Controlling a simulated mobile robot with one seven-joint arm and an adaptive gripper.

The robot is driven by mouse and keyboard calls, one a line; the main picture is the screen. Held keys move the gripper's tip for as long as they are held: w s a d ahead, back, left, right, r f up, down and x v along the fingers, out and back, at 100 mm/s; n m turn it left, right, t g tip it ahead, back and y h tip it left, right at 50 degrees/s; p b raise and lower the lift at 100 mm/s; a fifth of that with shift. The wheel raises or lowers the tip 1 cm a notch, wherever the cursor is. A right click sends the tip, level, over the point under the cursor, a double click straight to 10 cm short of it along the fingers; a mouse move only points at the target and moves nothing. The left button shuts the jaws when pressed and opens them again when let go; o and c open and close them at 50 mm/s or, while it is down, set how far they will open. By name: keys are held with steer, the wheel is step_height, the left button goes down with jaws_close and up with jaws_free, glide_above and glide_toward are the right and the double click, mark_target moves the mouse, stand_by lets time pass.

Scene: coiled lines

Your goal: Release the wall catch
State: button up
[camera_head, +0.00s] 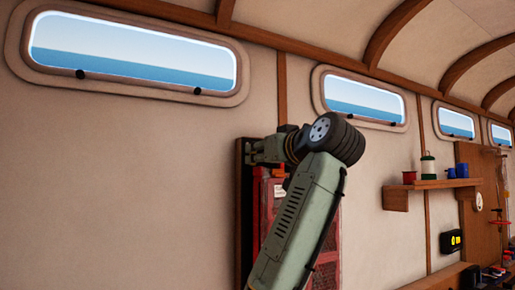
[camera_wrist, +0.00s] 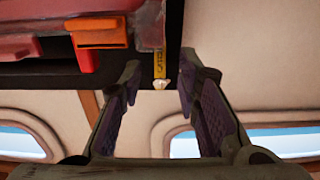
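In the wrist view my gripper (camera_wrist: 160,82) is open, its two dark-padded fingers apart. A small whitish tip (camera_wrist: 160,84) at the end of a yellow strip with dark lettering (camera_wrist: 159,62) shows in the gap between the fingertips; I cannot tell whether either finger touches it. An orange latch-like piece (camera_wrist: 97,32) with a red tab (camera_wrist: 88,62) sits left of the fingers on a red case (camera_wrist: 30,20). I cannot tell which part is the wall catch. In the head view my gripper (camera_head: 252,152) is at the top of the red case (camera_head: 270,220), partly hidden by my arm.
A dark wooden board (camera_head: 243,215) backs the case on the cream wall. Windows (camera_head: 135,55) run above. To the right, a wooden shelf (camera_head: 430,184) carries a lantern (camera_head: 428,166) and cups. The wall left of the board is clear.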

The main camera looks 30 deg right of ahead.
steer(key=shift+w, duration=1)
jaws_close()
